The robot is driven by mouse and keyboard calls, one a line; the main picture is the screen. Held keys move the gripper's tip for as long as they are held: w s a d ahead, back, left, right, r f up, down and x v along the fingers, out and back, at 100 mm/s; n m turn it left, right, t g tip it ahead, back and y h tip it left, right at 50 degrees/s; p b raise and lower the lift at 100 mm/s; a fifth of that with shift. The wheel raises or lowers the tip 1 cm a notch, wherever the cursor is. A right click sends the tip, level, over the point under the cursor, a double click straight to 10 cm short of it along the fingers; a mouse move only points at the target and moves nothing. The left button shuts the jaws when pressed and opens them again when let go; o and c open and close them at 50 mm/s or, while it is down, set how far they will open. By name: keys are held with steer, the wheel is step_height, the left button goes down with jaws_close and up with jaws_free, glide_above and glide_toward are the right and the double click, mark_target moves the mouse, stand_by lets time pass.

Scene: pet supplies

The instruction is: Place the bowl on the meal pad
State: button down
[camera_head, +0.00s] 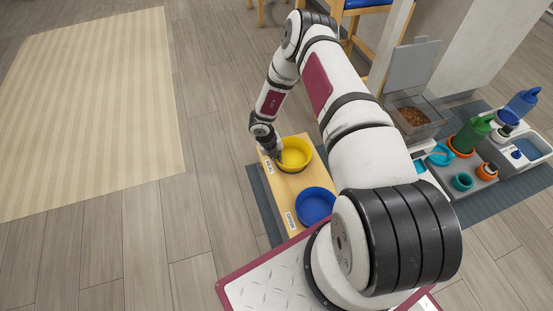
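A yellow bowl (299,146) stands upright at the far end of a light wooden board (283,190). A blue bowl (315,203) stands at the board's near end. Each end has a small white label, too small to read surely. I cannot tell for certain which surface is the meal pad. My gripper (278,156) points down at the left rim of the yellow bowl, its tips overlapping the rim in this view. The fingers are small and dark, and I cannot tell whether they are open, closed or touching the bowl.
A blue-grey mat (263,208) lies under the board. At the right are a clear bin (413,113) of brown kibble, a green scoop-like container (470,135), a teal cup (462,182) and a blue jug (521,104). The floor left of the board is clear up to a beige rug (95,100).

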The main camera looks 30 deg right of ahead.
steer(key=c, duration=1.8)
jaws_free()
